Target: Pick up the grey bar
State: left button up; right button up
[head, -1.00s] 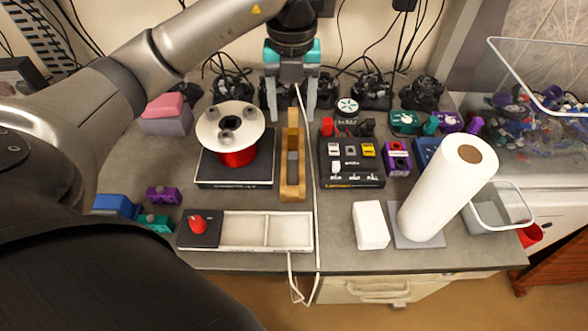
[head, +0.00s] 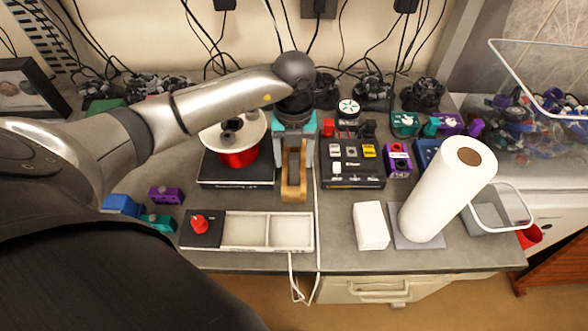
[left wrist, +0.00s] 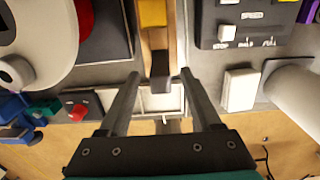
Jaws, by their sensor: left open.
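A narrow wooden holder (head: 294,193) lies lengthwise on the grey bench, left of the black switch panel. A dark grey piece in it, which seems to be the grey bar (left wrist: 160,78), shows in the left wrist view between the fingers. In the head view my arm hides much of it. My left gripper (head: 293,160) is over the holder, pointing down, with one finger on each side. In the left wrist view its fingers (left wrist: 162,95) are apart, with nothing clasped. Whether they touch the holder is unclear. My right gripper is out of view.
A red-and-white spool (head: 237,158) stands close on the left. The switch panel (head: 351,178) is close on the right. A white tray (head: 245,247) with a red knob lies in front, and a cable (head: 316,215) runs beside the holder. A paper roll (head: 445,195) stands farther right.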

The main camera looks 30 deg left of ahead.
pick_arm(q)
grip_shut()
dwell(0.5)
dwell(0.9)
